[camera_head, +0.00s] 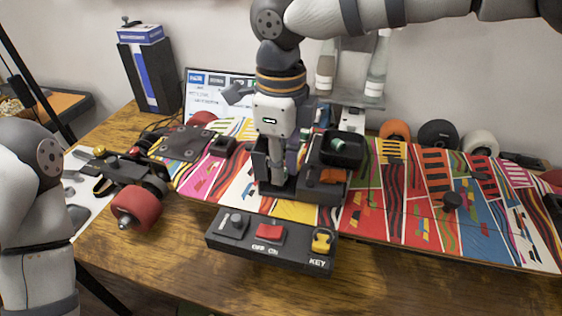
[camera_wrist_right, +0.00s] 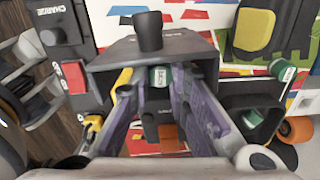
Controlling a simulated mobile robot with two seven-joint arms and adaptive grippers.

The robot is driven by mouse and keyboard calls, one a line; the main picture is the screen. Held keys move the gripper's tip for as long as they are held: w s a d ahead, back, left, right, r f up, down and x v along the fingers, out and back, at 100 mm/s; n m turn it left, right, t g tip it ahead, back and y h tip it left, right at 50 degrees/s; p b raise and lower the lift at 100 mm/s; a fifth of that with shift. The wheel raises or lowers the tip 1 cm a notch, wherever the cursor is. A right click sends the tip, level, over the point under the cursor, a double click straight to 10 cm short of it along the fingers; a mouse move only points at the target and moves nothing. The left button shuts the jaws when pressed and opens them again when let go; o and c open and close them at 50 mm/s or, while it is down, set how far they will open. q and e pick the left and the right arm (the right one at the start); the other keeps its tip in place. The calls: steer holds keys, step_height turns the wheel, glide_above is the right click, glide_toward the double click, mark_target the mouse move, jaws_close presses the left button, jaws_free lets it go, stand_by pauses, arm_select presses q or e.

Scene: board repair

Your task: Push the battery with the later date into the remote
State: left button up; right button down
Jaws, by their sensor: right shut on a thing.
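My right gripper (camera_head: 277,178) points down over a dark grey device with an orange part (camera_head: 333,176), which seems to be the remote. In the wrist view, the purple-grey fingers of the right gripper (camera_wrist_right: 158,88) are shut on a green battery (camera_wrist_right: 160,77), inside or just over the dark housing (camera_wrist_right: 110,68). How deep the battery sits is hidden. A second green battery (camera_wrist_right: 283,70) lies right of the housing in the wrist view. A black bin (camera_head: 343,150) holds something green. Dates cannot be read. Only links of my left arm show; its gripper is out of view.
A black control box (camera_head: 270,241) with a red OFF/ON switch and yellow key stands in front. A colourful skateboard deck (camera_head: 410,210) spans the table. A truck with a red wheel (camera_head: 137,207) lies left. Loose wheels (camera_head: 438,136) stand behind. The front right table is clear.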

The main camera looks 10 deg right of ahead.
steer(key=shift+f, duration=0.65)
stand_by(0.8)
steer(key=c, duration=1.4)
jaws_free()
steer(key=shift+c, duration=0.2)
steer(key=o, duration=0.3)
steer(key=shift+o, duration=0.2)
steer(key=shift+r, duration=0.2)
steer(key=shift+r, duration=4.4)
